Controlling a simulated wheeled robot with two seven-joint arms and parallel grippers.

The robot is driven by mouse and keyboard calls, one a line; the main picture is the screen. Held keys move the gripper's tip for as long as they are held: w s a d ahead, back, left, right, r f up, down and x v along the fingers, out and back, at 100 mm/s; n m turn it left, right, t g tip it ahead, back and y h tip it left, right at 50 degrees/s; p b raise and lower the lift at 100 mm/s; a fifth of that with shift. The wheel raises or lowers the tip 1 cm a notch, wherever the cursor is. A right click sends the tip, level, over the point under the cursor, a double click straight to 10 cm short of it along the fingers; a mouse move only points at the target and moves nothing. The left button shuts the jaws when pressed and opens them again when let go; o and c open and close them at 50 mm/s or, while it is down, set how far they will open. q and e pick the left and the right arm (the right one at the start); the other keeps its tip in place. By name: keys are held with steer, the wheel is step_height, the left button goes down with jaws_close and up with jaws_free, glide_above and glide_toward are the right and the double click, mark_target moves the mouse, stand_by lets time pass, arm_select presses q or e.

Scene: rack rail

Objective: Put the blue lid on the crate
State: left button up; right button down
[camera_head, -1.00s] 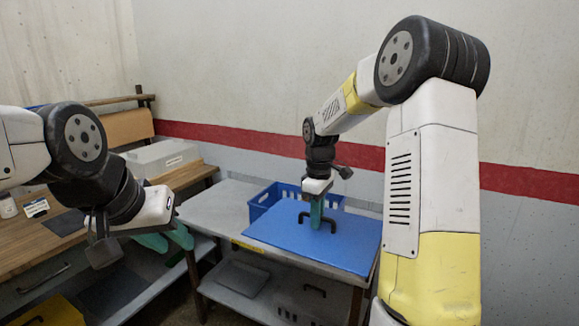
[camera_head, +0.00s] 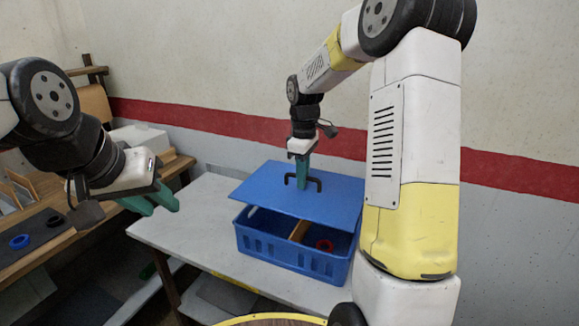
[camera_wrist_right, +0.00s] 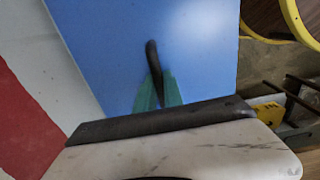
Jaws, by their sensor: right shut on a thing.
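The blue lid (camera_head: 270,194) is a flat panel with a dark handle on top. My right gripper (camera_head: 303,184) is shut on the handle and holds the lid over the crate. In the right wrist view the green fingers (camera_wrist_right: 158,92) are around the dark handle (camera_wrist_right: 153,65) and the blue lid (camera_wrist_right: 195,40) fills the middle. The blue crate (camera_head: 280,250) stands on the table below, its front part uncovered, showing a brown divider (camera_head: 299,231) and a red ring (camera_head: 324,245). The lid hides its back part. My left gripper (camera_head: 160,203) is at the left, away from the crate, its fingers seen nearly edge-on.
The pale table (camera_head: 190,222) has free room left of the crate. A wooden bench at the left holds a dark mat with a blue ring (camera_head: 19,241) and a black ring (camera_head: 55,220). A yellow-rimmed round top (camera_head: 270,319) is at the bottom edge.

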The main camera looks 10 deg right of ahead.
steer(key=shift+f, duration=3.75)
steer(key=shift+f, duration=0.55)
steer(key=c, duration=1.4)
jaws_free()
step_height(320, 180, up, 8)
steer(key=shift+f, duration=0.15)
steer(key=s+r+m+t, duration=0.3)
steer(key=s+r+m, duration=0.1)
steer(key=s+r, duration=0.6)
steer(key=s+r+m+t, duration=0.1)
steer(key=s+m, duration=0.1)
steer(key=s, duration=0.2)
steer(key=s+a+r+m+t+y, duration=0.1)
steer(key=s+m, duration=0.1)
steer(key=s, duration=0.3)
steer(key=s+a+r+m+t+y, duration=0.1)
steer(key=s+m, duration=0.1)
steer(key=s, duration=0.3)
steer(key=shift+s+a+r+m, duration=0.1)
steer(key=shift+s+r+m, duration=0.1)
steer(key=shift+m, duration=0.1)
